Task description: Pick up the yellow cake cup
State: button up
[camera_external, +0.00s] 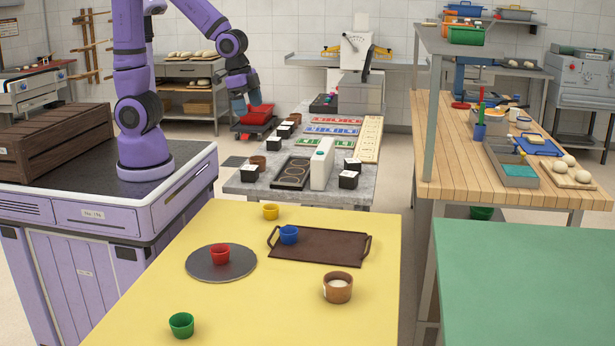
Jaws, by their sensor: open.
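The yellow cake cup (270,212) stands upright at the far edge of the yellow table (230,310). A blue cup (289,234) stands on the brown handled tray (335,247) to its right. A red cup (220,253) stands on a round grey disc (200,265) nearer the camera. A green cup (181,324) is at the near left. My gripper (239,112) is open and hangs in the air, well above and behind the yellow cup in the picture, clear of all the cups. Its fingers are small and partly hard to make out against the red bin behind.
A brown cup with pale contents (338,287) stands on the right of the yellow table. Behind is a grey table (235,188) with several small black boxes and a white upright block (321,165). A green table (530,270) is bare at the right. The yellow table's near middle is clear.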

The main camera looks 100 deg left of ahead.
jog(key=m+g, duration=0.1)
send_over(271, 208)
jog(key=s+d, duration=0.1)
jog(key=d, duration=0.1)
notch_tip(271, 208, down, 10)
jog(key=shift+m+g+h, duration=0.3)
jog(key=shift+m+g, duration=0.3)
jog(key=shift+g, duration=0.2)
jog(key=shift+w+d+f, duration=0.1)
jog(key=shift+w+f, duration=0.1)
jog(key=shift+f, duration=2.8)
jog(key=shift+w+a+f, duration=0.1)
jog(key=shift+w+f, duration=0.05)
jog(key=shift+f, duration=2.9)
jog(key=shift+w+d+f, duration=0.1)
jog(key=shift+w+f, duration=0.1)
jog(key=shift+f, duration=2.8)
jog(key=shift+w+f, duration=0.2)
jog(key=shift+f, duration=2.15)
jog(key=shift+c, duration=0.2)
jog(key=c, duration=0.9)
